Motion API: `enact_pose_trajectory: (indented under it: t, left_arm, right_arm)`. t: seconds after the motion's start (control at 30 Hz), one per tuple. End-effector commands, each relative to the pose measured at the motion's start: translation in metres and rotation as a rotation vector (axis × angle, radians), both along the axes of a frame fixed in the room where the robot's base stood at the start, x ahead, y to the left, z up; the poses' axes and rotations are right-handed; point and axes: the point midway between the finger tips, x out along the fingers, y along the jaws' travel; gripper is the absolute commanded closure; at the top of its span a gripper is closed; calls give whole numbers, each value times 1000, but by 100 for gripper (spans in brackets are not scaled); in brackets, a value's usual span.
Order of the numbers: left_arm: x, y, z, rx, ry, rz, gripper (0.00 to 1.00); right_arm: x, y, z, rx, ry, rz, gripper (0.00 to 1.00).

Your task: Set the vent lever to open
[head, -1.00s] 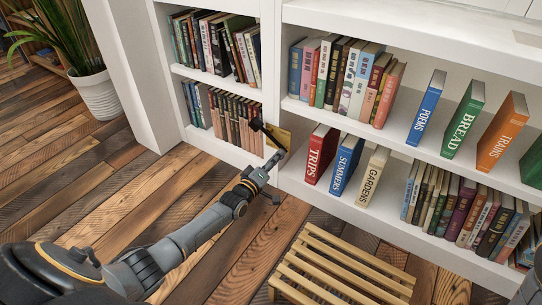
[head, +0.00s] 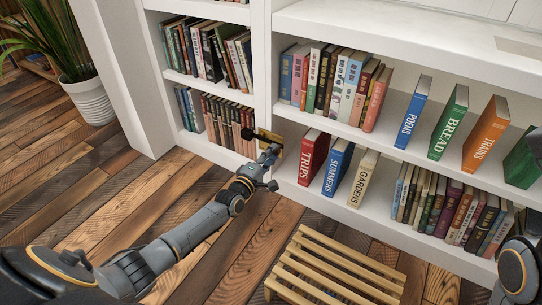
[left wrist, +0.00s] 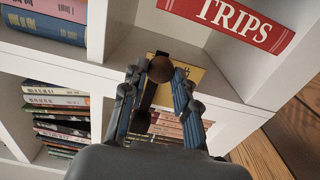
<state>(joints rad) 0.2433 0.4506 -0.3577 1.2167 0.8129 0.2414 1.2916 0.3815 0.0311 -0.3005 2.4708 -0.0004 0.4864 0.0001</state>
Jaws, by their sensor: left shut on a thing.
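The vent lever is a dark bar (head: 252,133) on a brass plate (head: 277,141) at the front of the white bookcase upright, left of the TRIPS book. In the head view the bar points left from the plate, tilted slightly. My left gripper (head: 268,152) is at the lever and hides part of it. In the left wrist view the gripper (left wrist: 157,88) is shut on the brown lever (left wrist: 148,98), with its round end (left wrist: 160,68) before the yellow plate (left wrist: 192,75). My right arm shows partly at the right edge; its jaws cannot be made out.
The TRIPS (head: 313,158), SUMMERS (head: 338,168) and GARDENS (head: 363,180) books stand right of the plate. Shelved books (head: 228,122) lie close behind the lever to its left. A slatted wooden stool (head: 335,270) stands on the plank floor in front.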

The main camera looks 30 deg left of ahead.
Motion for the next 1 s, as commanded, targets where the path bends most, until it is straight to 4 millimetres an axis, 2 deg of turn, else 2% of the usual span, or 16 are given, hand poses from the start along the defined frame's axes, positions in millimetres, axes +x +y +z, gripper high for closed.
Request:
enact_pose_trajectory:
  t: [0.37,0.4,0.5,0.83,1.0]
  left_arm:
    - [1,2,2,-9,-3,3,100]
    - [1,2,2,-9,-3,3,67]
    - [1,1,2,-8,-2,3,48]
    - [-1,1,1,-7,0,1,48]
    - [-16,1,-1,-7,1,1,48]
  right_arm:
    - [3,0,-3,-1,13,0,100]
    - [3,0,-3,0,15,0,100]
    - [4,0,-3,0,16,0,100]
    - [4,0,-1,0,9,-2,100]
    - [3,0,-1,0,9,-1,100]
